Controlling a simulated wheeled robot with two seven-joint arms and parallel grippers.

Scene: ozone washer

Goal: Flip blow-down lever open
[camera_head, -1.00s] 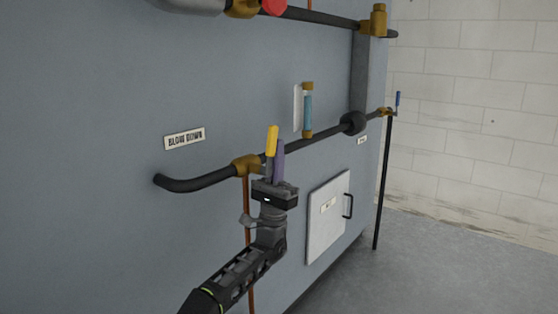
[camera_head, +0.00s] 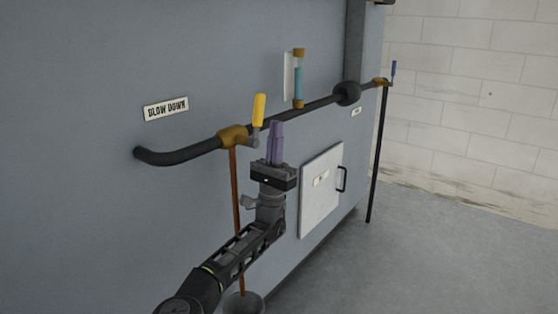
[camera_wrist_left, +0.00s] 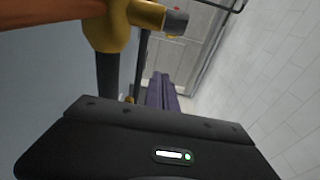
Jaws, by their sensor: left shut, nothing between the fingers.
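The blow-down lever has a yellow handle (camera_head: 259,110) that stands upright on a brass valve (camera_head: 233,137), below and right of the "BLOW DOWN" label (camera_head: 166,108). My left gripper (camera_head: 276,130) has purple fingers, closed together with nothing between them, pointing up. In the head view it is just right of the yellow handle and slightly lower, with a small gap between them in the picture. In the left wrist view the brass valve (camera_wrist_left: 108,28) is at the top and the purple fingers (camera_wrist_left: 162,92) are beyond the black gripper body. My right gripper is not in view.
A black pipe (camera_head: 185,154) runs along the grey wall through the valve. A copper pipe (camera_head: 236,195) drops from the valve to a grey bucket-like vessel (camera_head: 243,303). A sight glass (camera_head: 299,80), a white hatch (camera_head: 321,190) and a blue-handled valve (camera_head: 394,70) are farther right.

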